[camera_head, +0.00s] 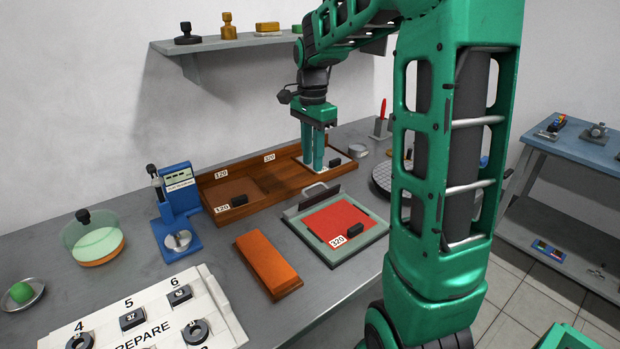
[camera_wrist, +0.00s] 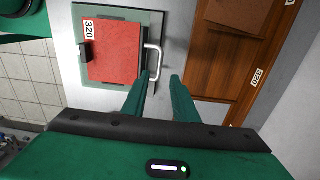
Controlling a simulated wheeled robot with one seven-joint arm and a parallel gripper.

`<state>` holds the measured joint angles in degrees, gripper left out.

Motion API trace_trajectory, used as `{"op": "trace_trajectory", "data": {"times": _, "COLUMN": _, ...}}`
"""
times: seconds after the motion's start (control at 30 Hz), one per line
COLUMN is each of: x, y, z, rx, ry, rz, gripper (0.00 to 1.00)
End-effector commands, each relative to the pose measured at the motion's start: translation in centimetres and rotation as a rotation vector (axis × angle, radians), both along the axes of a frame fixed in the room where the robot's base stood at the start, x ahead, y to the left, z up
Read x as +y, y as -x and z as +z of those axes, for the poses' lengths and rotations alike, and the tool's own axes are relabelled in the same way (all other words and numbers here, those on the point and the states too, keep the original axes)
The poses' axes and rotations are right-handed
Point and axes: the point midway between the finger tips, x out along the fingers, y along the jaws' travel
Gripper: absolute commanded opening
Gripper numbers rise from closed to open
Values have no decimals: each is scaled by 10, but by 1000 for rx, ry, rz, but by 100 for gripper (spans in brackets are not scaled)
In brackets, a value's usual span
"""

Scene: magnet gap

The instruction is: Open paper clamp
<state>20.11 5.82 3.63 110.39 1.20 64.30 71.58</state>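The paper clamp is a dark bar with a pale handle (camera_head: 314,190) along the back edge of a grey-green board (camera_head: 294,226). A red sheet labelled 320 (camera_head: 336,216) lies on the board, its back edge at the bar. In the wrist view the handle (camera_wrist: 157,60) sticks out to the right of the red sheet (camera_wrist: 110,50). My gripper (camera_head: 314,171) points down behind the handle, over or near the wooden tray. In the wrist view my gripper's fingertips (camera_wrist: 160,77) are apart with nothing between them; the left one overlaps the handle's lower end in the picture. The height gap cannot be told.
The wooden tray (camera_head: 206,198) with sheets labelled 120 and 320 stands behind the board. A blue device (camera_head: 178,200) stands left, an orange block (camera_head: 267,262) in front left. A shelf (camera_head: 225,44) hangs above. Bare bench lies between the block and board.

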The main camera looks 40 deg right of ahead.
Motion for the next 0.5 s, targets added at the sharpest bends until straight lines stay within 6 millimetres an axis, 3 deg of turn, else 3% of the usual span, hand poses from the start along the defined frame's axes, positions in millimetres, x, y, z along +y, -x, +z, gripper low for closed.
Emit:
{"op": "trace_trajectory", "data": {"times": 0.2, "x": 0, "y": 2, "z": -38, "rx": 3, "ry": -1, "rz": 0, "gripper": 26}}
{"op": "trace_trajectory", "data": {"times": 0.5, "x": 0, "y": 2, "z": -62, "rx": 1, "ry": -1, "rz": 0, "gripper": 26}}
